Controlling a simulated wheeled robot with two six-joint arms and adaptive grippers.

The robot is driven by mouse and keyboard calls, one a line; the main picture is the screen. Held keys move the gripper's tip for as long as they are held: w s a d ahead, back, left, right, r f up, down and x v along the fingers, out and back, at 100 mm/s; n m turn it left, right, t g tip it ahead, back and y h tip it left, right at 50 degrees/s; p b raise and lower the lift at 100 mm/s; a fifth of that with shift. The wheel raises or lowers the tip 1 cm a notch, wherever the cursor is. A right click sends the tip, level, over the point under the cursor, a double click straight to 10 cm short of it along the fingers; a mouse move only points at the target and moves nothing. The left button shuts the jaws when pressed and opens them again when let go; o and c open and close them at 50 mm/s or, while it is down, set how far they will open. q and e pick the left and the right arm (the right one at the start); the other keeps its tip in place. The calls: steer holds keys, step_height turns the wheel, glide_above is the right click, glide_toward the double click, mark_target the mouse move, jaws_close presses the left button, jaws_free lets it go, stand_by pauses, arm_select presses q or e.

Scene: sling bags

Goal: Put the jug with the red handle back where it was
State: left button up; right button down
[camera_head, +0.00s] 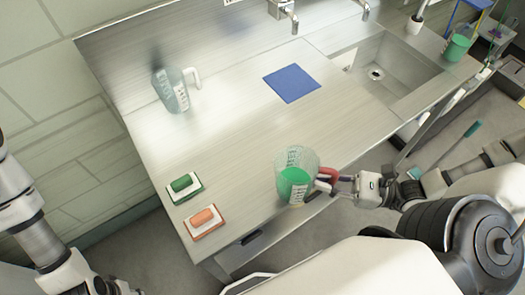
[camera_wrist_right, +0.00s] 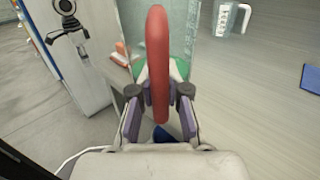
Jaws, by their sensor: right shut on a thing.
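The jug with the red handle (camera_head: 296,178) is clear with green contents, near the front edge of the counter. Its red handle (camera_wrist_right: 158,60) stands upright between the fingers of my right gripper (camera_wrist_right: 158,98), which is shut on it. In the head view my right gripper (camera_head: 335,182) reaches the handle from the right. I cannot tell whether the jug touches the counter. My left arm shows at the lower left of the head view, but its fingertips are not clearly visible.
A second jug with a white handle (camera_head: 172,90) stands at the back left of the counter. A blue mat (camera_head: 291,83) lies near the sink (camera_head: 385,70). A green brush (camera_head: 184,186) and an orange brush (camera_head: 204,220) lie at the front left. The counter's middle (camera_head: 225,135) is clear.

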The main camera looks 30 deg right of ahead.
steer(key=w+b, duration=0.4)
steer(key=w, duration=0.1)
steer(key=w+f+b, duration=0.1)
steer(key=w+b, duration=0.2)
steer(key=w, duration=0.2)
steer(key=w+f+b, duration=0.1)
steer(key=w+b, duration=0.3)
steer(key=w, duration=0.1)
steer(key=shift+w+a+b, duration=0.3)
steer(key=shift+w+a, duration=0.05)
step_height(320, 180, down, 2)
steer(key=shift+s+f+b, duration=0.1)
steer(key=shift+f+b, duration=0.1)
steer(key=shift+b, duration=0.35)
steer(key=shift+f, duration=0.35)
